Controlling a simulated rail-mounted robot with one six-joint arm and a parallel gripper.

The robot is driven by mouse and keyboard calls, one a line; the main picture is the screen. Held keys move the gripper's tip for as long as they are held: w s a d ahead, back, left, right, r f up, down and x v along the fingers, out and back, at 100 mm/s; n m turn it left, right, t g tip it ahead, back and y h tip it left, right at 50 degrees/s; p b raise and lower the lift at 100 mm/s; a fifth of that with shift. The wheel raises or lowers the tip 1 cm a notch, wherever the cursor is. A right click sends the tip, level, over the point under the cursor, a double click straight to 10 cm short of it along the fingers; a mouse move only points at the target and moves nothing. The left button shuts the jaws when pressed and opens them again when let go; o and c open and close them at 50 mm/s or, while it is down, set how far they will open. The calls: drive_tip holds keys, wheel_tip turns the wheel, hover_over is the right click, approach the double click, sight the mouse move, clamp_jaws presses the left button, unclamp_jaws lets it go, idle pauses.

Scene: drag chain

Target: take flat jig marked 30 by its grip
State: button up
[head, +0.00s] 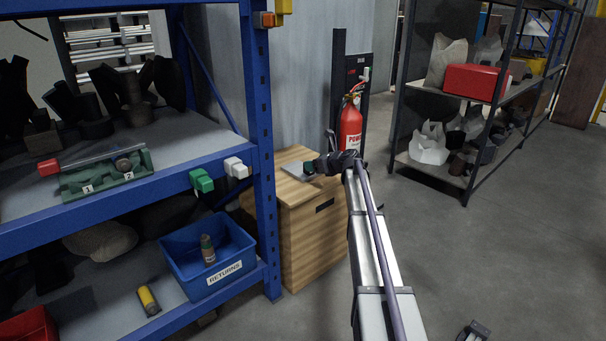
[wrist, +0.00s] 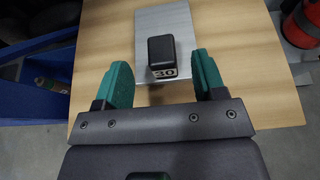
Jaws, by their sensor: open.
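The flat jig (wrist: 178,24) is a thin grey plate lying on the wooden cabinet top in the wrist view. Its dark block-shaped grip (wrist: 161,48) stands up from the plate, with a label reading 30 on the near side. My gripper (wrist: 161,68) is open, with its green fingers to the left and right of the grip and a gap on each side. The fingers appear slightly nearer the camera than the grip.
The wooden cabinet (head: 312,240) stands beside the blue shelf post (head: 262,150). A red fire extinguisher (head: 350,128) is behind it. The blue RETURNS bin (head: 205,262) sits on the lower shelf at left. A dark shelving rack (head: 440,160) stands at right, with open floor before it.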

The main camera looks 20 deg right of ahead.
drive_tip(key=b+x, duration=0.1)
drive_tip(key=x, duration=0.4)
drive_tip(key=shift+w+b, duration=0.1)
drive_tip(key=shift+b, duration=0.3)
drive_tip(key=shift+r, duration=0.1)
clamp_jaws()
